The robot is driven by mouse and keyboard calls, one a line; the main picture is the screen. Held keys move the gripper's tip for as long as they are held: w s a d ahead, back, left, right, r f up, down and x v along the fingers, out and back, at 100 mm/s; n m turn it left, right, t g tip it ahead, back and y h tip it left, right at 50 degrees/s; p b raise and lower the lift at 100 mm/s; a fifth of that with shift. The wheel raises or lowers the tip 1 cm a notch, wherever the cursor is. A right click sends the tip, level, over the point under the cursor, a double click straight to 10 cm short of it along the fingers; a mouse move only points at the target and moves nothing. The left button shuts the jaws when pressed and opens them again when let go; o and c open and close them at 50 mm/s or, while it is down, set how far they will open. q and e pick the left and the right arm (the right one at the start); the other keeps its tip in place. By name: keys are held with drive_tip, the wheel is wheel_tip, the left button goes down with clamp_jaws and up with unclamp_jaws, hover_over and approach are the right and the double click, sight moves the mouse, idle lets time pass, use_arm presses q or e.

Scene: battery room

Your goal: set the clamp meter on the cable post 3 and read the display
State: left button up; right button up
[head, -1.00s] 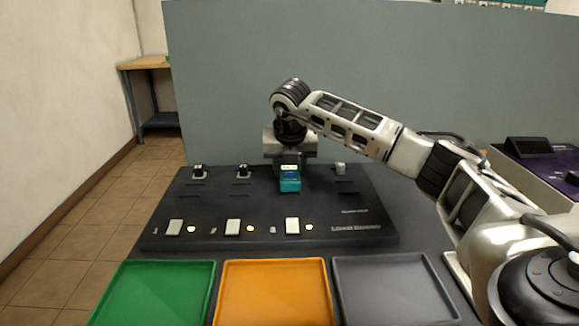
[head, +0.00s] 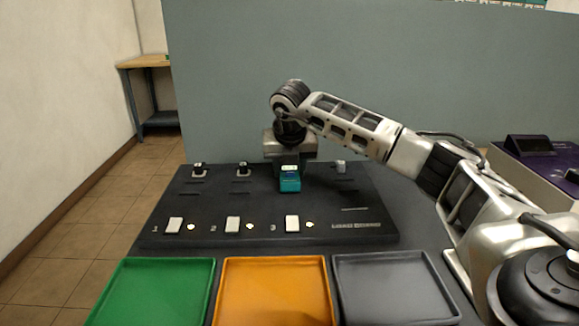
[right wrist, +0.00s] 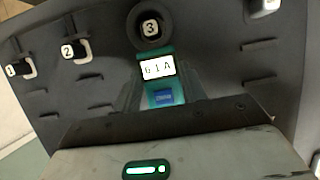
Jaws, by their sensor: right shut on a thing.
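The teal clamp meter (head: 290,183) is at the third position of the black load board (head: 265,205). My right gripper (head: 289,160) is shut on it from above. In the right wrist view, the clamp meter's dark ring (right wrist: 135,37) appears around the post marked 3 (right wrist: 151,28). The meter's white display (right wrist: 157,69) faces that camera and shows "6 1 A"; whether there is a decimal point I cannot tell. Posts 1 (head: 198,170) and 2 (head: 242,170) stand bare to the left. In the head view my gripper hides post 3. My left gripper is out of view.
White switches (head: 292,223) with small lit lamps line the board's front. A grey post (head: 341,167) stands right of the meter. Green (head: 118,264), orange (head: 225,266) and grey (head: 340,262) trays lie in front. A purple-topped device (head: 540,160) is at right. A grey partition rises behind.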

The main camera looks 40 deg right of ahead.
drive_tip(key=shift+f, duration=0.15)
drive_tip(key=o, duration=0.8)
drive_tip(key=shift+o, duration=0.2)
